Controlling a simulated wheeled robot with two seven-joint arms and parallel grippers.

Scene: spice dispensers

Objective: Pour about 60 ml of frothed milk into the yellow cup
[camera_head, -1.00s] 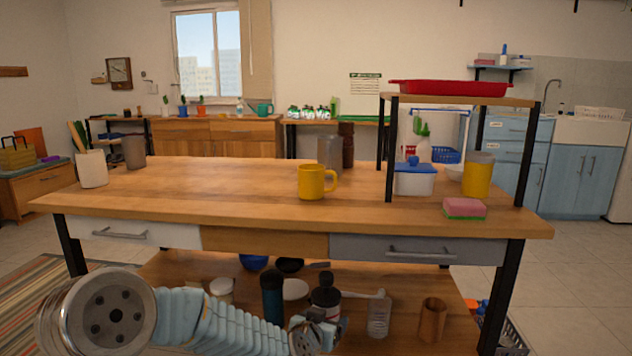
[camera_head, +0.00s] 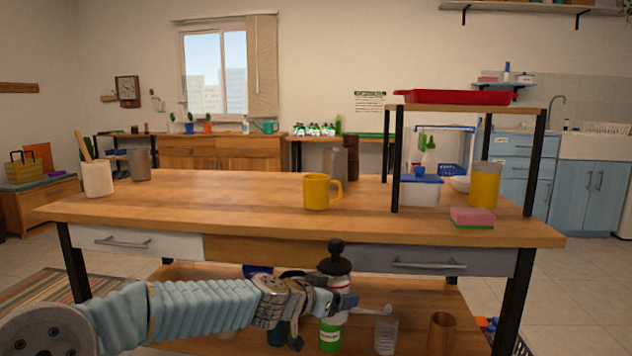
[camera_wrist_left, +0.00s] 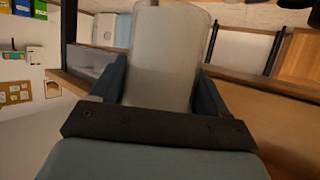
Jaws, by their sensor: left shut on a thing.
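The yellow cup (camera_head: 317,193) stands upright on the wooden worktop, near its middle, with its handle to the right. My left gripper (camera_head: 343,302) is in front of the table, below the worktop's front edge and below the cup. In the left wrist view, a pale grey cylinder (camera_wrist_left: 165,65) sits between the two dark fingers. I cannot read the label, so I cannot tell whether it holds frothed milk. My right gripper is not in view.
A shelf stand with a red tray (camera_head: 455,97) rises at the worktop's right. A blue-lidded box (camera_head: 420,191), a yellow-and-grey container (camera_head: 484,187) and a pink sponge (camera_head: 472,216) are there. The worktop left of the cup is mostly clear. Drawer fronts line the table's front.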

